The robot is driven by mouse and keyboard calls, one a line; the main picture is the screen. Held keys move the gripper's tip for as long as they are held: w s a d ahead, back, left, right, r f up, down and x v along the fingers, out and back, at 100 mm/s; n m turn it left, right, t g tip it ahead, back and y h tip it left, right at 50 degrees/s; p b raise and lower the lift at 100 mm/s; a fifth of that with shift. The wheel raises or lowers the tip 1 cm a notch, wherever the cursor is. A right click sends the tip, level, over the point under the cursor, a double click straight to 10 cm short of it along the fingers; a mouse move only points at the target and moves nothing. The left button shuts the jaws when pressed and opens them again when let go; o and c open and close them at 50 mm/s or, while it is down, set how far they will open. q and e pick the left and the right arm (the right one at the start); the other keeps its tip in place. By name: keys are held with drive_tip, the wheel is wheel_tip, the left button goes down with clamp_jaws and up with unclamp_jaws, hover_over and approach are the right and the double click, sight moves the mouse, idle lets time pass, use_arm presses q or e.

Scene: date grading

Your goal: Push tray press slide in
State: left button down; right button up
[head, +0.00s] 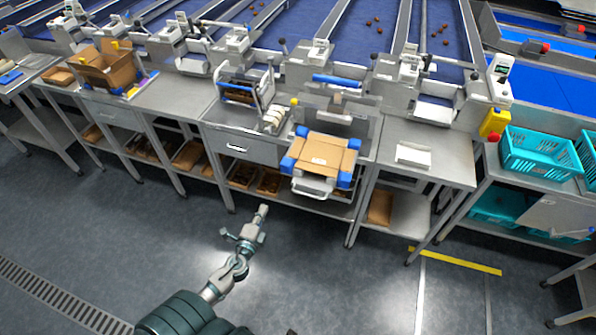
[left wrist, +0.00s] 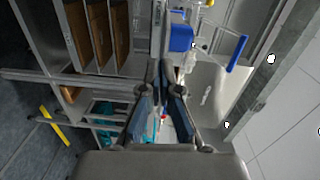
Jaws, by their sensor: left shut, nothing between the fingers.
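The press slide (head: 287,164) sticks out past the front edge of the metal bench, with blue corner blocks and a pale handle (head: 313,187) at its front. A flat brown carton tray (head: 320,152) lies on it between the blocks. My left gripper (head: 264,208) is below and left of the handle in the head view, apart from it, in front of the bench. Its fingers are together and empty in the left wrist view (left wrist: 166,68). A blue block (left wrist: 181,38) shows just beyond the fingertips there. My right gripper is not in view.
A drawer (head: 237,147) and lower shelf with brown trays (head: 268,184) are behind my left gripper. An open carton (head: 108,69) stands at left on the benches. Teal crates (head: 540,153) stand at right. The floor (head: 330,270) in front is clear.

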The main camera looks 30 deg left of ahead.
sight(282, 171)
use_arm(q)
drive_tip(key=shift+m+t+h, duration=0.3)
drive_tip(key=shift+m+t, duration=0.1)
drive_tip(key=x, duration=0.4)
drive_tip(key=r+p+x, duration=0.1)
drive_tip(key=x, duration=0.4)
drive_tip(key=r+p+x, duration=0.1)
drive_tip(key=x, duration=0.3)
drive_tip(key=shift+w+d+r, duration=0.15)
drive_tip(key=shift+w+d, duration=0.1)
drive_tip(key=shift+d, duration=0.05)
drive_tip(key=shift+w, duration=0.6)
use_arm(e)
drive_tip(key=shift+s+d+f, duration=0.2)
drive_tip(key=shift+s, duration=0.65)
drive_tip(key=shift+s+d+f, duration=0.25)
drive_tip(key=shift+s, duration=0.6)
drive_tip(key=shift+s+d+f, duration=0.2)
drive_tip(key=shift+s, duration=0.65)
